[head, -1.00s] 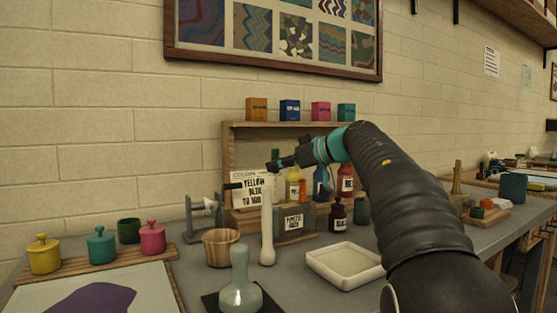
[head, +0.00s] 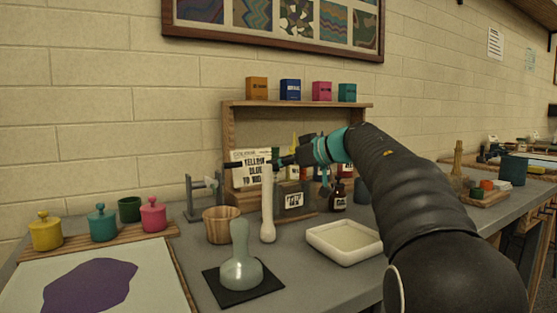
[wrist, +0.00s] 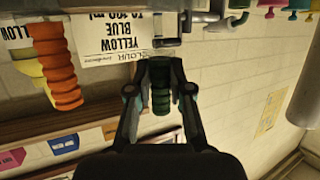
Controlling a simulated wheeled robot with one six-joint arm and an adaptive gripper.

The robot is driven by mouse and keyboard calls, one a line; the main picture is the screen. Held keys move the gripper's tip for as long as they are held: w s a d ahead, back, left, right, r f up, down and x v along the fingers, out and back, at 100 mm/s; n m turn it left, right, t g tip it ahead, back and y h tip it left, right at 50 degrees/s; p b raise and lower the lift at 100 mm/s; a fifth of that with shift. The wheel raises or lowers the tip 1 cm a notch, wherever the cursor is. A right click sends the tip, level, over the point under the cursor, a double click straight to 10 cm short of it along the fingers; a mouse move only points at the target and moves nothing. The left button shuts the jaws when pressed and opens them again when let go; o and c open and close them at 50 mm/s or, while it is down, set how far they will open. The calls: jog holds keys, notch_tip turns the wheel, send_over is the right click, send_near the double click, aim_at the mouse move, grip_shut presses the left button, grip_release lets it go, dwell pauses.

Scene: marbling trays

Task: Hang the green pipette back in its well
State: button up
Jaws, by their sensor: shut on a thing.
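My gripper (head: 288,161) is in front of the shelf unit, above the grey labelled box (head: 292,202). In the wrist view its fingers (wrist: 161,90) are shut on a dark green, ridged piece, the green pipette (wrist: 162,98). Only the ridged part between the fingers shows clearly; the rest of the pipette is hidden or too small to make out in the head view. The grey box looks like the pipette well, but its label is only partly legible and its openings are not visible.
A white upright pestle-like object (head: 267,215) stands close below my gripper. A lettered card (wrist: 105,30) is near the fingers in the wrist view.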

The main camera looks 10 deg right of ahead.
jog(key=shift+f, duration=1.3)
jog(key=o, duration=0.7)
